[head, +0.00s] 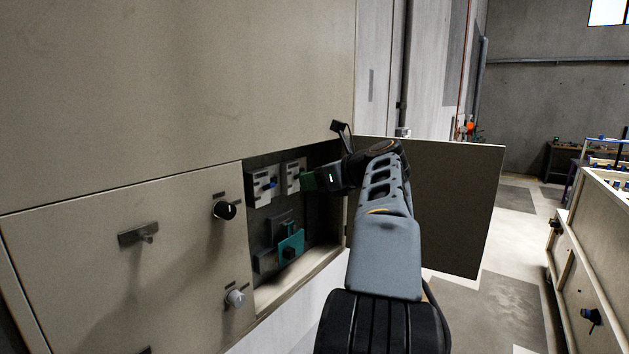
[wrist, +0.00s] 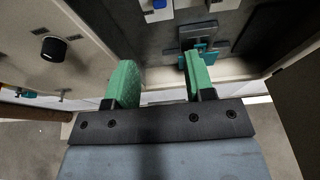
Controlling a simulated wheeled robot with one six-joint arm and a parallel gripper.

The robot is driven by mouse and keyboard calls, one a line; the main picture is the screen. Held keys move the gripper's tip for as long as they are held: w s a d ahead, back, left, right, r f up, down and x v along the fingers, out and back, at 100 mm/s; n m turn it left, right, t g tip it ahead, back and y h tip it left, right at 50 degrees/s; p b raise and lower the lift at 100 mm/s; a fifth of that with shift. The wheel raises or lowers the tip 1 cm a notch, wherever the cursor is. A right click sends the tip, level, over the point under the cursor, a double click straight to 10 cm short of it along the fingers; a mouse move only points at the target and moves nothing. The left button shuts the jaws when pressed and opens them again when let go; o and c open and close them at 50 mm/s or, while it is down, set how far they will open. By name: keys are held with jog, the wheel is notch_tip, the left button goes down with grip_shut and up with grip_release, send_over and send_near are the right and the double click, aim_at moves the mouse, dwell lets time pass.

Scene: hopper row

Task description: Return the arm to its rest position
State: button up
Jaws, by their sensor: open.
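My arm reaches forward to an open compartment in the beige cabinet. My gripper (head: 306,181) is at the compartment's opening, near the upper white switch modules. In the wrist view my gripper (wrist: 160,80) has its two green fingers spread apart with nothing between them. Past the fingers are a teal-handled device (wrist: 197,58) and part of a white and blue module (wrist: 157,8). The head view also shows the teal device (head: 291,245) low in the compartment. I cannot tell whether a finger touches anything.
The compartment's door (head: 450,205) stands open to the right, close beside my arm. The cabinet front (head: 130,255) at left carries a black knob (head: 224,210), a grey latch (head: 138,234) and a light knob (head: 235,298). Another cabinet (head: 600,250) stands far right, with floor between.

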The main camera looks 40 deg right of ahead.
dwell(0.6)
notch_tip(320, 180, down, 15)
jog(key=s+a+n+g+h, duration=0.2)
jog(key=n+g, duration=0.3)
jog(key=n, duration=0.7)
jog(key=s+a+f+n+g, duration=0.1)
jog(key=s+a+f+n, duration=0.2)
jog(key=a+f+n, duration=0.2)
jog(key=s+a+f+n+g+b, duration=0.1)
jog(key=s+a+f+n, duration=0.2)
jog(key=a+n, duration=0.6)
jog(key=s+a+f+n+g, duration=0.2)
jog(key=a+f+n, duration=0.4)
jog(key=a, duration=0.7)
jog(key=shift+s+f+n, duration=0.3)
jog(key=shift+s+n, duration=0.55)
jog(key=shift+n, duration=0.15)
jog(key=shift+a, duration=0.1)
